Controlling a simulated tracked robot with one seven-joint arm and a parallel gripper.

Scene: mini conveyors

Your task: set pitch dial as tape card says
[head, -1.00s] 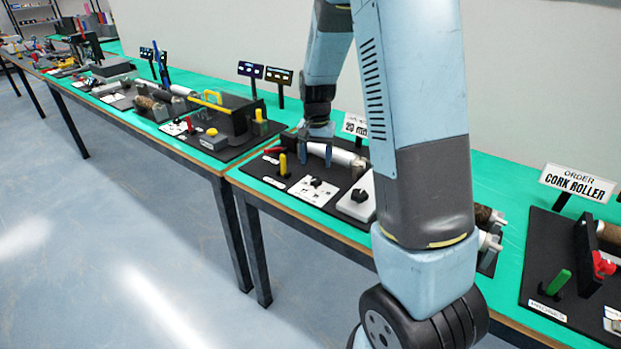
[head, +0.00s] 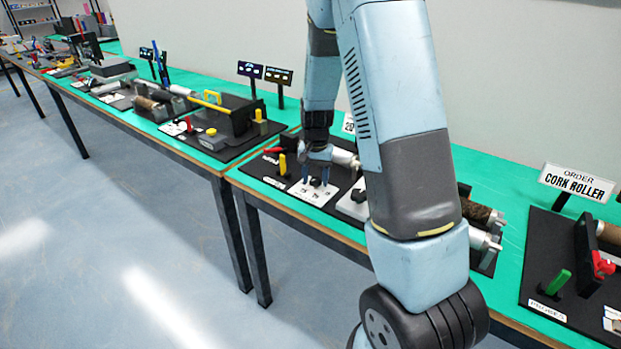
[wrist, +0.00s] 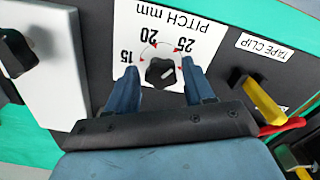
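The pitch dial is a black knob (wrist: 160,73) on a white plate marked "PITCH mm" (wrist: 187,22), with 15, 20 and 25 beside red ticks. It also shows in the head view (head: 315,183). A pale pointer mark shows on the knob; I cannot tell exactly which way it points. My gripper (wrist: 160,84) is open, its blue fingers apart on either side of the knob; contact cannot be told. In the head view my gripper (head: 315,172) points down over the plate. The tape card (head: 348,124) behind reads "20", its rest hidden by my arm.
A yellow lever labelled "TAPE CLIP" (wrist: 263,101) and a red handle (wrist: 283,127) stand right of the dial in the wrist view. A white block with a black knob (wrist: 15,52) is at left. An "ORDER CORK ROLLER" sign (head: 578,183) stands at right.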

